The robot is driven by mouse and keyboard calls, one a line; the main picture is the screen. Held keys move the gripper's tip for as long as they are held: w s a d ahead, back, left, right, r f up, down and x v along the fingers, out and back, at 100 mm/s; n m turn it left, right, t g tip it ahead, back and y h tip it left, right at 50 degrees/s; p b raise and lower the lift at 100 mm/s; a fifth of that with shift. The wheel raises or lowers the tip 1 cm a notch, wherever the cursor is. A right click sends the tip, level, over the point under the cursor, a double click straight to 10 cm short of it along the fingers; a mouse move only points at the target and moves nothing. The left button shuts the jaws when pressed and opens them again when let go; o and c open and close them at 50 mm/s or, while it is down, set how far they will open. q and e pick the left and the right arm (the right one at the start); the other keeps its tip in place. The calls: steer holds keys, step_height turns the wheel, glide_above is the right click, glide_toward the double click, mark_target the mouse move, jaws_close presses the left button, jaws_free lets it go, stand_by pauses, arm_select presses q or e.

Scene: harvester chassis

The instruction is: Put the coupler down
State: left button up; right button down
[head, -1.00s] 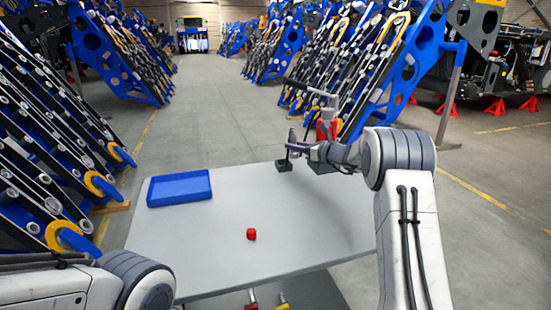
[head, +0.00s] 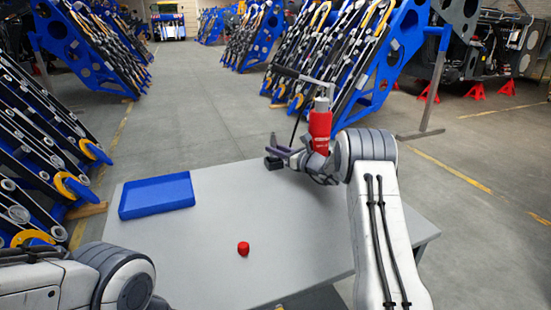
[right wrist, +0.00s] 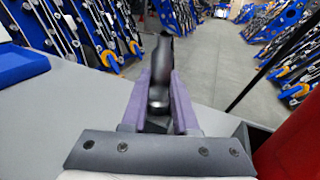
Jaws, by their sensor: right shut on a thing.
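My right gripper (head: 281,149) is over the far edge of the grey table. In the right wrist view its purple fingers (right wrist: 159,100) are shut on a dark grey metal piece, which I take to be the coupler (right wrist: 158,75). The coupler also shows small at the fingertips in the head view (head: 273,140). It is just above a small black block (head: 274,163) on the table; I cannot tell whether they touch. My left gripper is out of view; only part of that arm shows at lower left.
The grey table (head: 200,255) carries a blue tray (head: 157,196) at left and a small red cap (head: 243,248) in the middle. A red cylinder with a handle (head: 320,127) stands behind my right wrist. The middle of the table is mostly free.

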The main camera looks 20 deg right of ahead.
step_height(320, 180, down, 3)
steer(key=shift+r, duration=0.1)
steer(key=c, duration=0.7)
jaws_free()
steer(key=v, duration=1.2)
